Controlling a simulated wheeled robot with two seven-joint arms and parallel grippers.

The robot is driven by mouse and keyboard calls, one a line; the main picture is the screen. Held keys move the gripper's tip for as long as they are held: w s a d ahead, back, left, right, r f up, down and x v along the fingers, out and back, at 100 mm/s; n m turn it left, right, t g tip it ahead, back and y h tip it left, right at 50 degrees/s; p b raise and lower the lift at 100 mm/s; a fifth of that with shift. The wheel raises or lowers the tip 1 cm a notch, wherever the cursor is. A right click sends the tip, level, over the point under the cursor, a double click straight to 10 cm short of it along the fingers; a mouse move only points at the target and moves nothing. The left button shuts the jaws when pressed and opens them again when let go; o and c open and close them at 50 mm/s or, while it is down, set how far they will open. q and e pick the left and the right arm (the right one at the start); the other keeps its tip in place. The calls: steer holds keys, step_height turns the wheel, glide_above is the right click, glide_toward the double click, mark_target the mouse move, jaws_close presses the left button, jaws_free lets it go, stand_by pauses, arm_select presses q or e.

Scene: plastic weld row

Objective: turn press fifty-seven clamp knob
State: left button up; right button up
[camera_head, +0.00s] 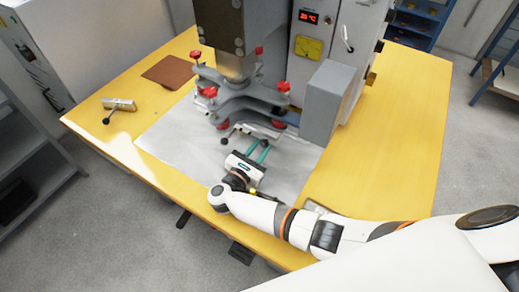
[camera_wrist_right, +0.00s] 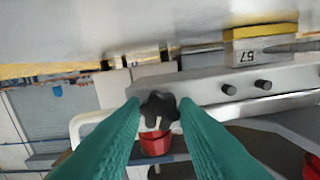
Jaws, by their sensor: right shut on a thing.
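The press (camera_head: 240,85) stands on the yellow table, with a grey frame carrying several red knobs. In the right wrist view a label plate (camera_wrist_right: 247,57) shows upside down and appears to read 57. A black star-shaped clamp knob (camera_wrist_right: 158,108) sits below and left of the plate, on a pale metal bar. My right gripper (camera_head: 265,148) reaches in at the front of the press. In the wrist view its teal fingers (camera_wrist_right: 160,118) lie on both sides of the black knob and are shut on it. I cannot pick out this knob in the head view.
A red knob (camera_wrist_right: 154,143) lies just beneath the black one in the wrist view. A grey box (camera_head: 328,100) stands right of the press. A small metal clamp piece (camera_head: 120,104) and a brown sheet (camera_head: 168,72) lie at left. The table's right part (camera_head: 400,140) is clear.

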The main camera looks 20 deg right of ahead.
steer(key=m+b, duration=0.1)
steer(key=m, duration=0.2)
steer(key=shift+f+m, duration=0.1)
steer(key=shift+m, duration=0.2)
steer(key=shift+m+b, duration=0.7)
steer(key=shift+m, duration=0.4)
steer(key=o, duration=1)
steer(key=shift+c, duration=0.2)
steer(key=b+v, duration=0.1)
steer(key=v, duration=1.1)
